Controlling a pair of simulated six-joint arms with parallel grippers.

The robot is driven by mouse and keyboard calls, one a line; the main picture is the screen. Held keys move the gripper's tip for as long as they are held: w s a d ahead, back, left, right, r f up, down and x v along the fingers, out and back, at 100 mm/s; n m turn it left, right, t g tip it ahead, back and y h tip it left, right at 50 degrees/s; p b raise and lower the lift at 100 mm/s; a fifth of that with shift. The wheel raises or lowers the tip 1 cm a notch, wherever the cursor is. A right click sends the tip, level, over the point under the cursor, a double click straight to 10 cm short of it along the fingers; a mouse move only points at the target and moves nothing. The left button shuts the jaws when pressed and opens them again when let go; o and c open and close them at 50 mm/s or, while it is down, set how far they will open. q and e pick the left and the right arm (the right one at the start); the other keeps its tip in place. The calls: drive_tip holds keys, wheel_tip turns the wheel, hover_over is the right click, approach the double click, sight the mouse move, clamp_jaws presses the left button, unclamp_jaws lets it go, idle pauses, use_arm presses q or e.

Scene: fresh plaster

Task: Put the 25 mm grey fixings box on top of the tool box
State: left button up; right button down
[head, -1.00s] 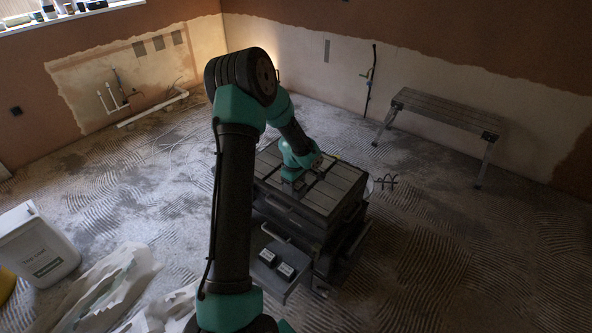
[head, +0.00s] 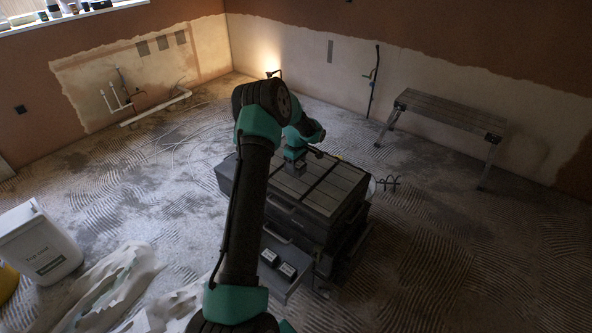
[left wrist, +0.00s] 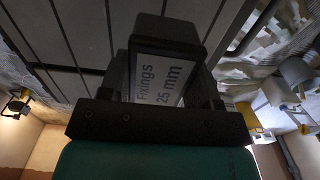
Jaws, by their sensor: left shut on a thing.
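The grey 25 mm fixings box (left wrist: 160,76) shows in the left wrist view, its white label reading "Fixings 25 mm". My left gripper (head: 295,172) is shut on it, with a finger on either side. In the head view the gripper is over the top of the dark tool box (head: 332,192), left of the lid's middle, and the held box is hard to make out there. The slatted lid also shows behind the box in the left wrist view (left wrist: 62,42). I cannot tell whether the box touches the lid. My right gripper is out of view.
An open drawer (head: 276,286) at the tool box's front holds two small labelled boxes (head: 269,257). A white bucket (head: 42,247) and crumpled sheeting (head: 115,285) lie at left. A bench (head: 450,112) stands at the back right. The lid's right part is clear.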

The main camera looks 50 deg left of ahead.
use_arm(q)
drive_tip(key=shift+a, duration=0.1)
drive_tip(key=shift+w+a, duration=0.2)
drive_tip(key=shift+w, duration=0.05)
drive_tip(key=shift+f, duration=1.8)
drive_tip(key=shift+f, duration=0.1)
drive_tip(key=o, duration=1.1)
wheel_tip(320, 180, up, 12)
drive_tip(key=shift+d+r, duration=0.1)
